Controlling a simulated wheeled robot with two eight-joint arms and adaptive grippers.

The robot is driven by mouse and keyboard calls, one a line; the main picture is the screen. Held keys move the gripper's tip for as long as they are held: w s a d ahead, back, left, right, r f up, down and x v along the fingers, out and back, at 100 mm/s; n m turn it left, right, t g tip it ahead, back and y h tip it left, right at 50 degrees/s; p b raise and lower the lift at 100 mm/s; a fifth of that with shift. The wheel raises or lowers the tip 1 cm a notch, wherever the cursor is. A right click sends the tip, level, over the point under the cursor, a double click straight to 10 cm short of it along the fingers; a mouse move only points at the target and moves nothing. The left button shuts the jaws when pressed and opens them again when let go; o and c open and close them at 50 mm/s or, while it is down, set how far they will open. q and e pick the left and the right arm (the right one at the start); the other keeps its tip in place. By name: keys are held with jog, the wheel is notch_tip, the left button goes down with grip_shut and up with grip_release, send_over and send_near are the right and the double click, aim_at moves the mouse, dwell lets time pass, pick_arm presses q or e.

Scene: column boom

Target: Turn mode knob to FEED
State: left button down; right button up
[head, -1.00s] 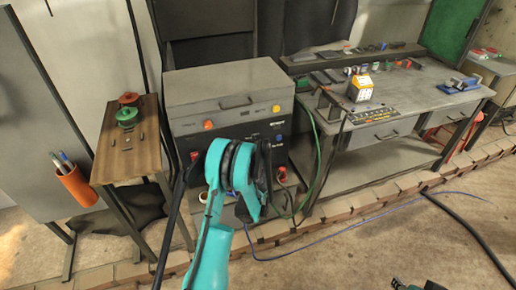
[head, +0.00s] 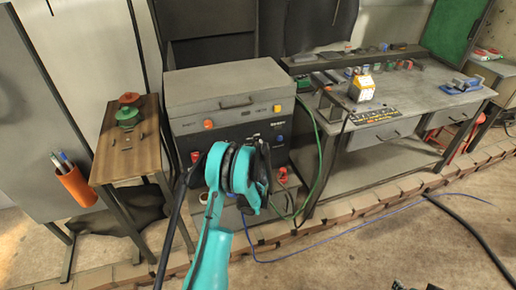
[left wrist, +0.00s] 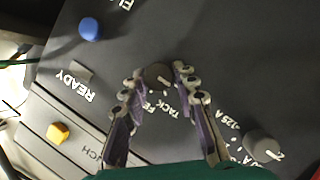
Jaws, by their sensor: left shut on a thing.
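The machine's dark front panel (head: 235,140) is at the middle left of the head view. In the left wrist view, the mode knob (left wrist: 158,75) is a small dark round knob with a pale mark towards the lower right. Lettering reading TACK and a partly hidden FE lie just below it. My left gripper (left wrist: 160,76) has a finger on each side of the knob and is shut on it. In the head view my teal left arm hides the knob and the gripper. My right gripper cannot be made out.
In the left wrist view, a second knob (left wrist: 262,146), a blue button (left wrist: 90,29) and a yellow button (left wrist: 58,133) surround the gripper. A wooden side table (head: 130,155) stands left of the machine and a workbench (head: 400,105) right. A green hose (head: 318,160) hangs between.

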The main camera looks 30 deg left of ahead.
pick_arm(q)
jog(key=shift+w+d+m+g+y, duration=0.15)
jog(key=shift+m+g+y, duration=0.9)
jog(key=shift+m, duration=0.9)
jog(key=shift+w+d+m+g+y, duration=0.15)
jog(key=shift+m+g+y, duration=0.85)
jog(key=shift+m, duration=1)
jog(key=shift+w+d+m+g+y, duration=0.15)
jog(key=shift+m+g+y, duration=0.6)
jog(key=shift+m+g, duration=0.9)
jog(key=shift+m+t, duration=0.4)
jog(key=shift+m, duration=0.1)
jog(key=c, duration=1.2)
grip_release()
jog(key=shift+a, duration=0.1)
jog(key=shift+o, duration=0.2)
